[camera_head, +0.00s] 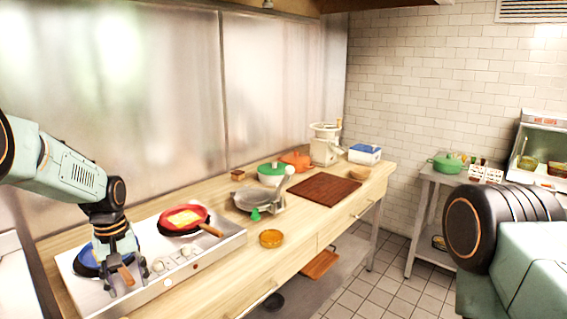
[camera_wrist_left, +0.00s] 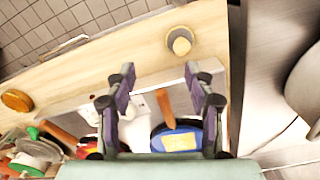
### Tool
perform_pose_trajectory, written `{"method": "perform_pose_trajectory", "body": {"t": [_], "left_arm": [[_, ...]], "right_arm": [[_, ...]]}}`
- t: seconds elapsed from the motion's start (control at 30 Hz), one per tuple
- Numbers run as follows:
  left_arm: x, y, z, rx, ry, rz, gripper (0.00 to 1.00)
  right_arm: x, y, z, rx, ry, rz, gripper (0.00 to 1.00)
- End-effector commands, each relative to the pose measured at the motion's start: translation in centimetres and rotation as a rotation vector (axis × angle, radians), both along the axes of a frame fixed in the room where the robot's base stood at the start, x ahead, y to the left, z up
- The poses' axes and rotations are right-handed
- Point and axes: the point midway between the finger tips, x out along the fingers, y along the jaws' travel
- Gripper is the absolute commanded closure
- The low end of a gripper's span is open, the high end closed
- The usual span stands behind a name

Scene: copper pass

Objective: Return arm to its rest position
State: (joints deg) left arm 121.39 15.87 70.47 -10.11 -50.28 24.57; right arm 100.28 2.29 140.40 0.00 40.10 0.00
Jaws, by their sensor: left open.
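My left arm comes in from the left, and its gripper (camera_head: 127,281) points down over the front left of the stove (camera_head: 205,252). The gripper is open and empty. It is above the wooden handle of a blue pan (camera_head: 85,262), and its fingers hide part of the pan. In the left wrist view the open fingers (camera_wrist_left: 160,78) stand on either side of the handle (camera_wrist_left: 172,106), and the blue pan (camera_wrist_left: 190,124) with something yellow in it lies beyond. I cannot tell the gap between fingers and handle. My right gripper is not in view; only part of my right arm shows.
A red pan (camera_head: 198,211) with yellow food sits on the stove behind the gripper. The tiled floor (camera_head: 385,292) ahead is clear.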

Motion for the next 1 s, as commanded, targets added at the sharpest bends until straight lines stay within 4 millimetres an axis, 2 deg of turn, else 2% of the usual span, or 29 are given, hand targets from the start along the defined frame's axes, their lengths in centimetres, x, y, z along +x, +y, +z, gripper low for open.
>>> {"method": "perform_pose_trajectory", "body": {"t": [0.03, 0.27, 0.37, 0.47, 0.6, 0.67, 0.8, 0.9, 1.0], "left_arm": [[-0.4, -0.5, -1.9, -0.001, 0.002, -0.014, 0.46], [-3.1, -3.0, -9.5, -0.013, 0.001, -0.086, 0.46], [-5.3, -4.4, -14.0, -0.021, 0.001, -0.125, 0.46], [-8.5, -6.1, -19.2, -0.029, 0.002, -0.175, 0.46], [-14.0, -8.3, -26.2, -0.038, 0.002, -0.243, 0.46], [-16.8, -9.2, -28.9, -0.04, 0.001, -0.273, 0.46], [-23.8, -10.8, -34.3, -0.039, 0.003, -0.342, 0.46], [-28.9, -11.6, -37.0, -0.033, 0.003, -0.393, 0.46], [-33.3, -12.0, -38.6, -0.022, 0.005, -0.438, 0.46]], "right_arm": [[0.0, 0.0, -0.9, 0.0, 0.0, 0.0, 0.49], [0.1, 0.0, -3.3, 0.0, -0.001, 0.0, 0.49], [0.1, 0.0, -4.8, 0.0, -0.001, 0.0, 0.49], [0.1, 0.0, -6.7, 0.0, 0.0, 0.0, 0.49], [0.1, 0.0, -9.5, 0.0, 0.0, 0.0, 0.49], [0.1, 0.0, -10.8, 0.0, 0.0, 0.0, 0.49], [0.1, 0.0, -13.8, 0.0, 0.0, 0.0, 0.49], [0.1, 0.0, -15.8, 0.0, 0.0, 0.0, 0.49], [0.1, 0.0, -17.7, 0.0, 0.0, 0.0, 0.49]]}}
